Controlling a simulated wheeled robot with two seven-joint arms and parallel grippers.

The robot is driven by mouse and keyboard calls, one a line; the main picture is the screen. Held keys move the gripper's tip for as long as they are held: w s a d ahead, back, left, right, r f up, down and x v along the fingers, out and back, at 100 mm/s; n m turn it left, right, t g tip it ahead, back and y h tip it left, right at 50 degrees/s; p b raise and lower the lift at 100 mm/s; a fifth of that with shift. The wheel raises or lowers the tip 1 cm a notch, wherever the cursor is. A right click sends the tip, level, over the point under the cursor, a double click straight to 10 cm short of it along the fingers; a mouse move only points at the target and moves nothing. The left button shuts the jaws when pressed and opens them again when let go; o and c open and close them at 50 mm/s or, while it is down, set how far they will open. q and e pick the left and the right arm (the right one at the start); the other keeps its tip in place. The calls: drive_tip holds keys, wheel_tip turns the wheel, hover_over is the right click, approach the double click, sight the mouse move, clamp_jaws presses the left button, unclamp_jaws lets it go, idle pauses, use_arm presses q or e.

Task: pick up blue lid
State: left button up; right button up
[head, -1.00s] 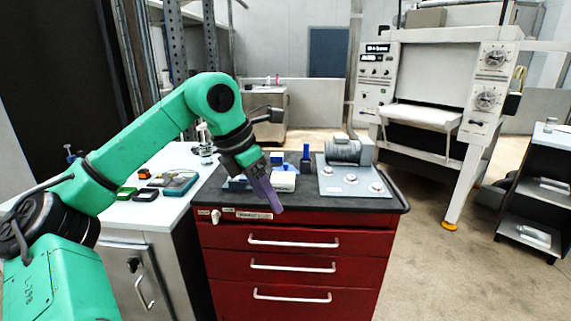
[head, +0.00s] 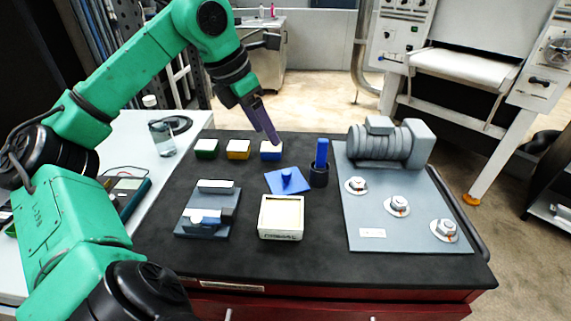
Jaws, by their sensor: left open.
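The blue lid (head: 288,182) is a flat blue square with a round knob on top. It lies on the dark top of the red cart, in the middle of the head view. My left gripper (head: 272,137), with purple fingers, points down above and behind the lid, near a small blue box with a white top (head: 271,153). It is open, though its fingers overlap from this angle. It is apart from the lid and holds nothing. My right gripper is not in view.
Beside the lid stand a dark cup with a blue stick (head: 320,165) and a cream box (head: 281,217). Yellow (head: 238,152) and green (head: 206,150) boxes, a grey fixture (head: 208,210) and a plate with a motor (head: 400,235) share the dark top (head: 330,270).

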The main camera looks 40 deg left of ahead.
use_arm(q)
approach(286, 172)
drive_tip(key=f, duration=0.1)
drive_tip(key=x, duration=0.4)
drive_tip(key=p+x, duration=0.1)
drive_tip(key=x, duration=0.3)
drive_tip(key=shift+w+d, duration=0.1)
drive_tip(key=shift+w, duration=0.15)
drive_tip(key=c, duration=1)
clamp_jaws()
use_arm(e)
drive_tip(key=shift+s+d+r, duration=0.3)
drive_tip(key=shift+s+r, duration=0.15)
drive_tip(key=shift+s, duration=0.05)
